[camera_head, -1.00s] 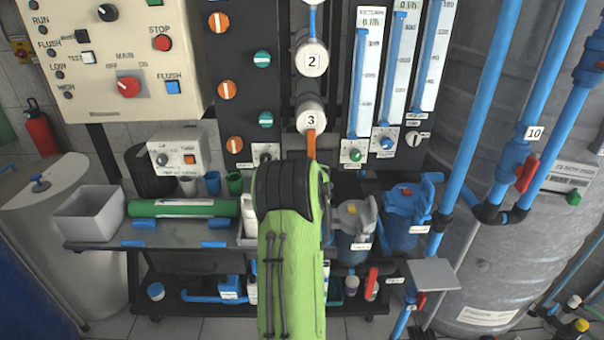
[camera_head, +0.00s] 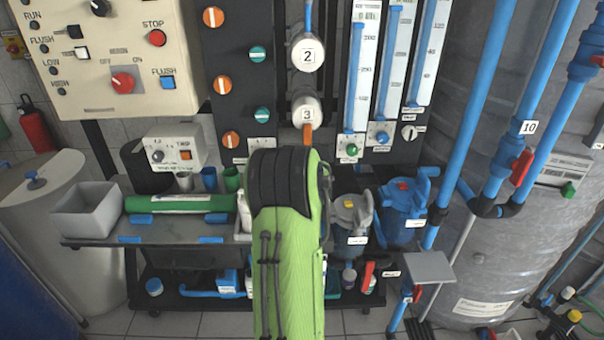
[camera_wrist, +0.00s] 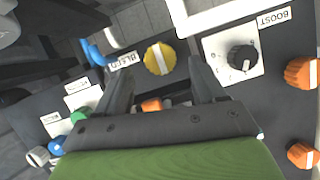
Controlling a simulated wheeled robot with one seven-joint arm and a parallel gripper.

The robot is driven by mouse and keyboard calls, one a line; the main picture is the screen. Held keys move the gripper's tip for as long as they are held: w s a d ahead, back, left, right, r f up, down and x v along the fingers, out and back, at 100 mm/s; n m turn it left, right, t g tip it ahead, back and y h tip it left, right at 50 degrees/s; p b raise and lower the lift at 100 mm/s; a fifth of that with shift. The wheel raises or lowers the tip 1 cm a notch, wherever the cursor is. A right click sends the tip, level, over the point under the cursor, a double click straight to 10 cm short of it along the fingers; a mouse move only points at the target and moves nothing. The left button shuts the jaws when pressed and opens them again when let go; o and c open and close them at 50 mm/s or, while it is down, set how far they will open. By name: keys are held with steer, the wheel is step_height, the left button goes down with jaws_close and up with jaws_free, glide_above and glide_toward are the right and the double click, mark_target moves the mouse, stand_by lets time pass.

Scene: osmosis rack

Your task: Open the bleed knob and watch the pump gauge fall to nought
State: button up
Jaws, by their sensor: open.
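The yellow bleed knob (camera_wrist: 159,59) with a pale bar across its face shows in the wrist view, beside its BLEED label (camera_wrist: 124,61). My gripper (camera_wrist: 160,76) is open, with its two dark fingers pointing towards the knob, one to each side of it in the picture. The fingers do not visibly touch the knob. In the head view my green arm hides the gripper and the bleed knob. I cannot make out a pump gauge in either view.
A black BOOST knob (camera_wrist: 242,57) on a white plate sits right of the bleed knob. Orange knobs (camera_wrist: 301,72) lie further right. Flow tubes (camera_head: 361,70) and blue pipes (camera_head: 478,110) stand right of my arm. A bench (camera_head: 105,236) holds a grey bin (camera_head: 88,212).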

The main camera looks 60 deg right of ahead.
steer(key=p+v, duration=0.1)
steer(key=v, duration=1.1)
